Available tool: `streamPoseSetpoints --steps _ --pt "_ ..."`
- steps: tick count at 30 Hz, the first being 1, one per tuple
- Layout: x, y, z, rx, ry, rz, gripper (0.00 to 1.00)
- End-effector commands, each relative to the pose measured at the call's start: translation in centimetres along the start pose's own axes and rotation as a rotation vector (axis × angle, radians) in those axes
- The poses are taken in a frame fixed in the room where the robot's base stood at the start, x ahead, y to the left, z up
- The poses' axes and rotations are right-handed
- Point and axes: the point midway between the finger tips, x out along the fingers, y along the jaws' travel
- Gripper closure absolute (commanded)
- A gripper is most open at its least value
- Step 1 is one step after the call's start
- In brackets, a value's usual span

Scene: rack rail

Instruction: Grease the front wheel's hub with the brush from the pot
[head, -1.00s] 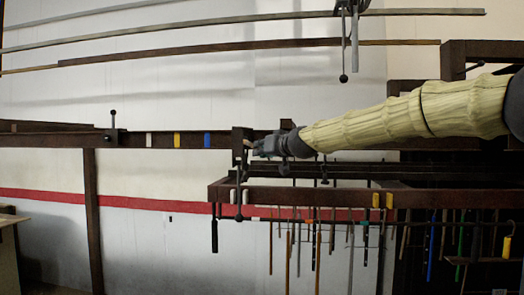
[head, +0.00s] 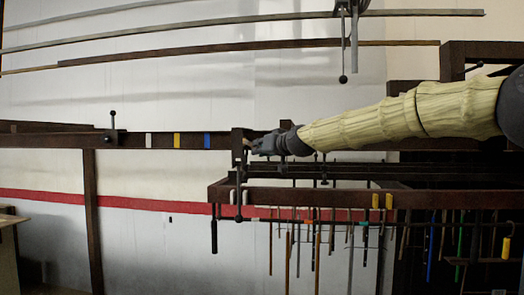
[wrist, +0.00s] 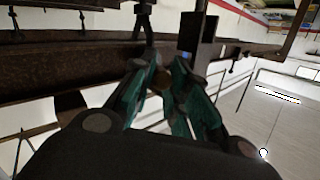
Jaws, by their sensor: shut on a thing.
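My gripper (head: 258,147) is at the dark upright block (head: 238,148) where the long rail meets the rack, at the middle of the head view. In the wrist view its teal fingers (wrist: 165,84) are closed around a small brownish thing (wrist: 164,77), mostly hidden between them. I cannot tell what it is, or whether it is fixed to the rack. I cannot make out a wheel, hub, brush or pot in either view.
The dark rail (head: 55,140) carries a black clamp (head: 113,128) and white, yellow and blue marks. Below my arm, a rack beam (head: 300,197) has several tools hanging under it. Bars (head: 200,52) cross the pale wall above.

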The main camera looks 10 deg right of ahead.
Motion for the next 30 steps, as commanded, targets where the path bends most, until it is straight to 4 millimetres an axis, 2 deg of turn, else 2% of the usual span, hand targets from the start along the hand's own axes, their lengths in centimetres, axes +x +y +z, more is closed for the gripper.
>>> streamPoseSetpoints --steps 16,30 --pt "0.6 -0.8 -0.2 0.001 0.001 0.001 1.0" --pt "1.0 -1.1 0.8 0.0 0.0 0.001 1.0"
